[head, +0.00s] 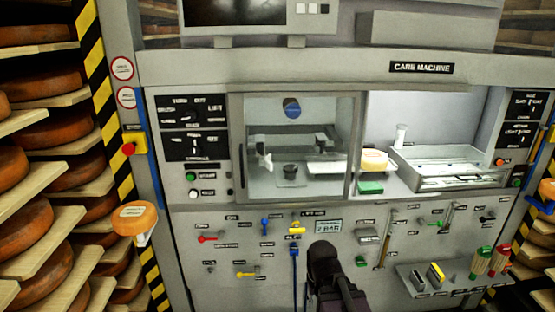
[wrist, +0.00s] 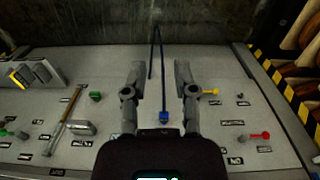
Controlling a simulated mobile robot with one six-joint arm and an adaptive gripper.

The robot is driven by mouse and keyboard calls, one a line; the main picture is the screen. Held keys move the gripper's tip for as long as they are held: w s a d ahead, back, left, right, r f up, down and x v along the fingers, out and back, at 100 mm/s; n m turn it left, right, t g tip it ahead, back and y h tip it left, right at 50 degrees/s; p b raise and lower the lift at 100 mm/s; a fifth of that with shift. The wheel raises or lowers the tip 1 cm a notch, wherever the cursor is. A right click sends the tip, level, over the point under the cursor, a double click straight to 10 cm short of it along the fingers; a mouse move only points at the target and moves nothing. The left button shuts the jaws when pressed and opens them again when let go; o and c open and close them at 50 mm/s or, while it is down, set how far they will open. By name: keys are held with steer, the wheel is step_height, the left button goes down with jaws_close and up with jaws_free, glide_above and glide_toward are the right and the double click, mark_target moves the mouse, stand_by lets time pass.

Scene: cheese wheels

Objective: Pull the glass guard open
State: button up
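The glass guard (head: 262,130) is a clear pane in a grey frame, on the left part of the cheese-care machine's opening. A blue round part, a small dark pot and pale fittings show behind it. The opening to its right is uncovered. I cannot make out a handle clearly. My gripper (head: 324,250) shows dark in the head view, low in front of the control panel and below the guard. In the wrist view my gripper (wrist: 158,68) has its two fingers wide apart with nothing held between them. The guard is not recognisable in the wrist view.
A yellow cheese (head: 374,159) and a metal tray (head: 448,168) are in the uncovered bay. The lower panel carries several small levers and a blue hose (head: 294,275). Shelves of cheese wheels (head: 48,130) stand left. A small shelf (head: 420,280) juts out lower right.

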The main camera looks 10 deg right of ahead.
steer(key=w+r+n+t+h+p, duration=0.2)
steer(key=w+r+n+t+h, duration=0.25)
steer(key=w+n, duration=0.4)
steer(key=n+t+p, duration=0.4)
steer(key=n+t, duration=0.9)
steer(key=n, duration=1.2)
glide_toward(241, 166)
steer(key=s, duration=0.3)
steer(key=shift+s+a+r+y, duration=0.1)
steer(key=shift+a+r+y, duration=0.05)
steer(key=shift+r+y, duration=0.2)
steer(key=shift+f, duration=0.1)
steer(key=x, duration=1.3)
steer(key=shift+w+f, duration=0.1)
steer(key=shift+w, duration=0.3)
jaws_close()
